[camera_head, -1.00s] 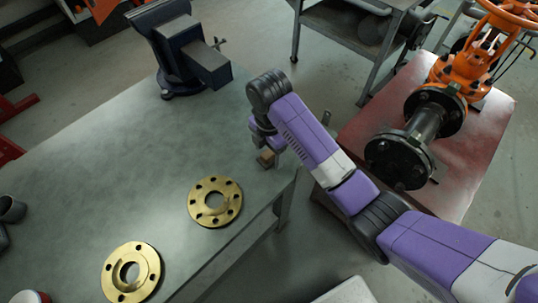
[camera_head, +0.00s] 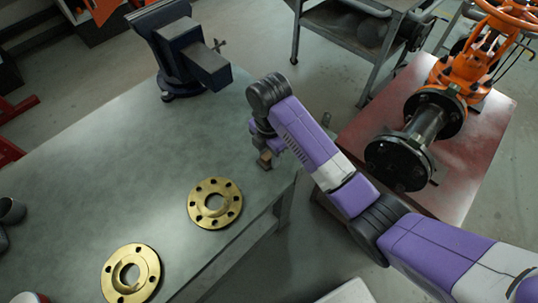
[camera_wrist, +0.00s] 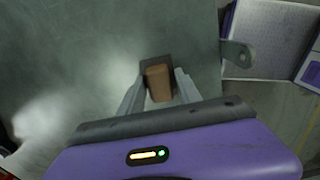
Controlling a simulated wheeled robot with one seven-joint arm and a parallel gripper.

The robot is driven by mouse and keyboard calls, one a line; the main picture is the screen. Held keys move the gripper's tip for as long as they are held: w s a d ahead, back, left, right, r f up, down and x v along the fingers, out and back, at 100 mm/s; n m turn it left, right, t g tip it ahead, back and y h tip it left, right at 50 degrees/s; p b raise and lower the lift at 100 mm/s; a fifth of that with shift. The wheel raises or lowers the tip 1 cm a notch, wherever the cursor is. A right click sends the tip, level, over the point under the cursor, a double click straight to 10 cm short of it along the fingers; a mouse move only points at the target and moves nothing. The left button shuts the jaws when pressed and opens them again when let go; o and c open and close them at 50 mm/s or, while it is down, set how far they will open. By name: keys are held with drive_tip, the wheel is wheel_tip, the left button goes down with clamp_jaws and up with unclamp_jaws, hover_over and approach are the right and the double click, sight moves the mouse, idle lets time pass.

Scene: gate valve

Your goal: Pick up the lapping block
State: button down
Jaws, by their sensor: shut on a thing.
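The lapping block (camera_wrist: 159,83) is a small brown block with a darker grey-brown part at its far end. In the wrist view it sits between the two grey fingers of my gripper (camera_wrist: 159,88), which are shut on it. In the head view the block (camera_head: 265,159) shows at the tip of my gripper (camera_head: 263,152), near the right edge of the grey workbench (camera_head: 120,180). My arm hides part of the gripper there. I cannot tell whether the block touches the bench top or is just above it.
Two brass flanges (camera_head: 215,203) (camera_head: 131,273) lie on the bench. A dark vise (camera_head: 190,55) stands at its far end. To the right, an orange gate valve (camera_head: 467,68) with a black flanged pipe stands on a red table (camera_head: 470,160). The bench middle is clear.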

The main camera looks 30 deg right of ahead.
sight(269, 153)
drive_tip(key=shift+r, duration=0.6)
wheel_tip(269, 153, up, 19)
drive_tip(key=p, duration=0.9)
drive_tip(key=shift+f, duration=0.1)
